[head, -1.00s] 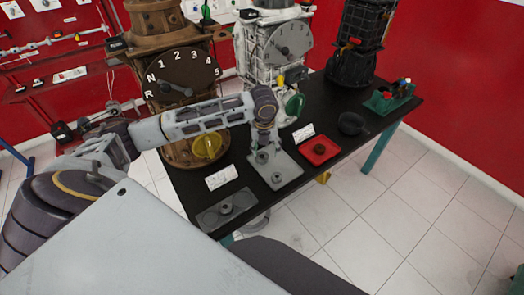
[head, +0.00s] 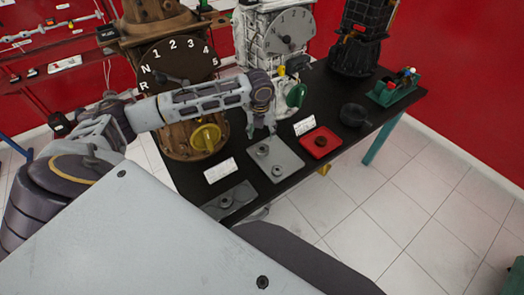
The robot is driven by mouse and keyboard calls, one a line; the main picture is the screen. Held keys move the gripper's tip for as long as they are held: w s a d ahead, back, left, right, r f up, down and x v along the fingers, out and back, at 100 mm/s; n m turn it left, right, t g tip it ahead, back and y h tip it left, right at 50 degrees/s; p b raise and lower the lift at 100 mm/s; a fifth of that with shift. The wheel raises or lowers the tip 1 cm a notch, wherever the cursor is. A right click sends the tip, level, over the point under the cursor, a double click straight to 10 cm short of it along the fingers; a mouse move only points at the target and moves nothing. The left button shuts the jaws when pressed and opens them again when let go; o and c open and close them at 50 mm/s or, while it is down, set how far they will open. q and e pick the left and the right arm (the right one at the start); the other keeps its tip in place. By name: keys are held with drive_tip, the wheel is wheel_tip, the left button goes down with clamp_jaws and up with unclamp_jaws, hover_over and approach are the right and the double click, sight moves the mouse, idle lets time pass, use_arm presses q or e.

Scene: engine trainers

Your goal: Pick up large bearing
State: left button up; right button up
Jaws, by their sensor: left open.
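I cannot tell for certain which part is the large bearing. A grey plate (head: 290,166) on the black table holds two round metal parts, one nearer the back (head: 262,150) and one nearer the front (head: 277,170). Another grey plate (head: 240,192) at the front left holds a round part (head: 226,202). A red tray (head: 331,149) holds a dark ring (head: 320,141). My left gripper (head: 261,130) is open and points down, just behind the two-part grey plate, with nothing visible between its fingers. My right gripper is not in view.
The black table (head: 300,195) also bears white cards (head: 221,170), a black bowl-like part (head: 353,114) and a green fixture (head: 393,88). A brown gearbox trainer (head: 172,50), a white one (head: 287,30) and a black one (head: 362,35) stand along the back.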

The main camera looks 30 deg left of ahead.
use_arm(q)
hover_over(262, 149)
drive_tip(key=f, duration=0.3)
drive_tip(key=s+f, duration=0.1)
drive_tip(key=f, duration=0.1)
drive_tip(key=shift+d+f, duration=0.25)
drive_tip(key=shift+w+f, duration=0.1)
drive_tip(key=shift+f, duration=0.7)
drive_tip(key=f, duration=0.3)
drive_tip(key=shift+w+a+f, duration=0.2)
drive_tip(key=shift+w+a, duration=0.05)
drive_tip(key=shift+w, duration=0.1)
drive_tip(key=shift+f, duration=0.5)
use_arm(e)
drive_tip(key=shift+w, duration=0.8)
use_arm(q)
drive_tip(key=shift+c, duration=0.4)
